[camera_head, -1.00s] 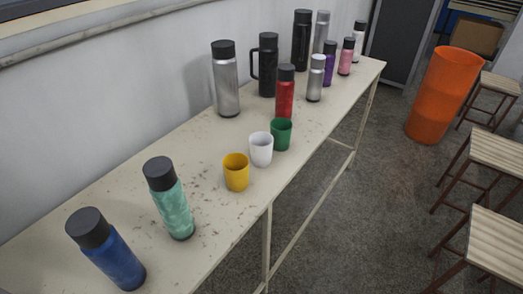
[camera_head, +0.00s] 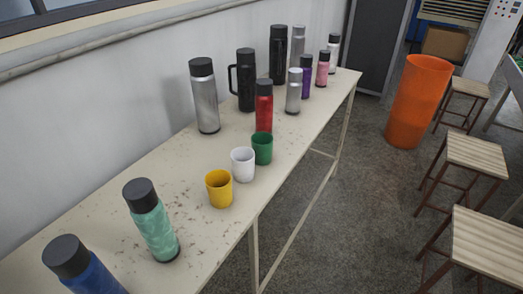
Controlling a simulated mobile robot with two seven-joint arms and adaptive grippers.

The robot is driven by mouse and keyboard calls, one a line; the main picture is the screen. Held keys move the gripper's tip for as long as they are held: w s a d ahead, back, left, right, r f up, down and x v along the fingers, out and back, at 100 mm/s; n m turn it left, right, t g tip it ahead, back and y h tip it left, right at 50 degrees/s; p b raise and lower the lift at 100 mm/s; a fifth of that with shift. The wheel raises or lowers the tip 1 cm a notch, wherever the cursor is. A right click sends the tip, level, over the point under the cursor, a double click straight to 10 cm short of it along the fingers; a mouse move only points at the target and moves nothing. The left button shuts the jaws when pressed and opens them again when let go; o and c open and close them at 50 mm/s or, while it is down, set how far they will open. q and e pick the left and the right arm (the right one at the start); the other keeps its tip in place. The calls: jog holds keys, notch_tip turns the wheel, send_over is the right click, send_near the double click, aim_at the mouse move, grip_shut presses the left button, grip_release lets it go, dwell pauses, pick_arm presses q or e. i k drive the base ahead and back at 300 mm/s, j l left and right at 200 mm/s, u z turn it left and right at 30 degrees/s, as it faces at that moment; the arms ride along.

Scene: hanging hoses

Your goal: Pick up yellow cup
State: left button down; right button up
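The yellow cup (camera_head: 219,189) stands upright and open-topped near the right edge of the long cream table (camera_head: 190,235). A white cup (camera_head: 243,165) stands just behind it to the right, and a green cup (camera_head: 262,149) stands beyond the white one. The three cups form a short row. Neither of my grippers shows in the head view, so their state cannot be seen.
A teal bottle (camera_head: 152,222) and a blue bottle (camera_head: 84,268) stand at the near left. A red bottle (camera_head: 264,108), a silver bottle (camera_head: 205,97) and several others stand farther back. Stools (camera_head: 474,165) and an orange bin (camera_head: 418,102) stand on the floor at right.

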aim_at(218, 182)
jog(key=i+l+u, duration=0.1)
jog(key=u, duration=0.3)
jog(key=l+u, duration=0.1)
jog(key=u, duration=0.35)
jog(key=i+l+u, duration=0.1)
jog(key=u, duration=0.3)
jog(key=l+u, duration=0.2)
jog(key=u, duration=0.2)
jog(key=l+u, duration=0.15)
jog(key=u, duration=0.3)
